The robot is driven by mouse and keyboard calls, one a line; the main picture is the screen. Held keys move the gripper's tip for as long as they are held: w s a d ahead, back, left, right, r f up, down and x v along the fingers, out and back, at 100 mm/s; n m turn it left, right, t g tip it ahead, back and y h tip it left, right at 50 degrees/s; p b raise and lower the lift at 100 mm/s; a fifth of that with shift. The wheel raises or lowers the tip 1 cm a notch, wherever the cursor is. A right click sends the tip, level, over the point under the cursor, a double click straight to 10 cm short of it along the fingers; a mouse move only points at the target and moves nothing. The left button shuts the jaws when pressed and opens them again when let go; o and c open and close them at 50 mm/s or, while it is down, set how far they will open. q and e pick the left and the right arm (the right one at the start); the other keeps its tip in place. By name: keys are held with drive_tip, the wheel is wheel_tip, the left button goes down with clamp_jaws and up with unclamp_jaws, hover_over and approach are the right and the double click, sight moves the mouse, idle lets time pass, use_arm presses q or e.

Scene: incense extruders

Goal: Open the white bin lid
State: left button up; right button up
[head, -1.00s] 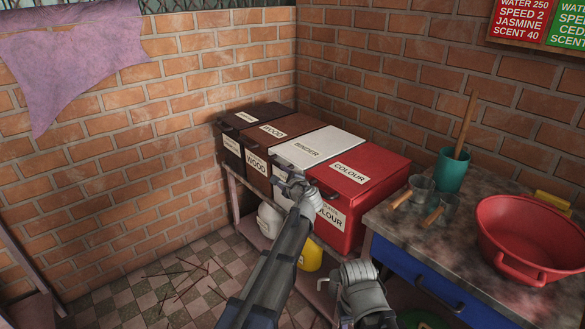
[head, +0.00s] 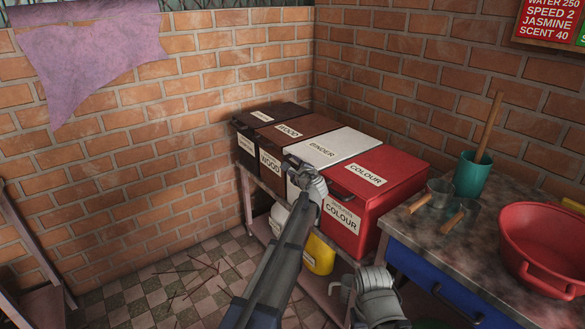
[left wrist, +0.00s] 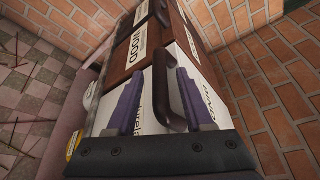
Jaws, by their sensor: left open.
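The white bin, marked BINDER, stands between the brown wood bin and the red colour bin. Its white lid (head: 335,146) lies shut and flat in the head view; the lid also shows in the left wrist view (left wrist: 205,62). My left gripper (head: 293,168) is at the bin's front edge and hides part of its front in the head view. In the left wrist view its purple fingers (left wrist: 160,100) are open, one on each side of a dark handle (left wrist: 172,100) on the white bin. I cannot tell whether they touch it. My right gripper (head: 350,290) is low, near the table, its jaws unclear.
The brown wood bin (head: 293,132) and red colour bin (head: 385,177) stand close on either side. A table with a blue drawer (head: 430,285), metal scoops, a teal pot (head: 472,174) and a red basin (head: 545,245) is at the right. Brick walls stand close behind the bins.

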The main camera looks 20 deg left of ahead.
use_arm(q)
drive_tip(key=shift+w+a+f, duration=0.1)
drive_tip(key=shift+w+a, duration=0.05)
drive_tip(key=shift+w, duration=0.15)
drive_tip(key=shift+c, duration=0.3)
clamp_jaws()
idle(0.9)
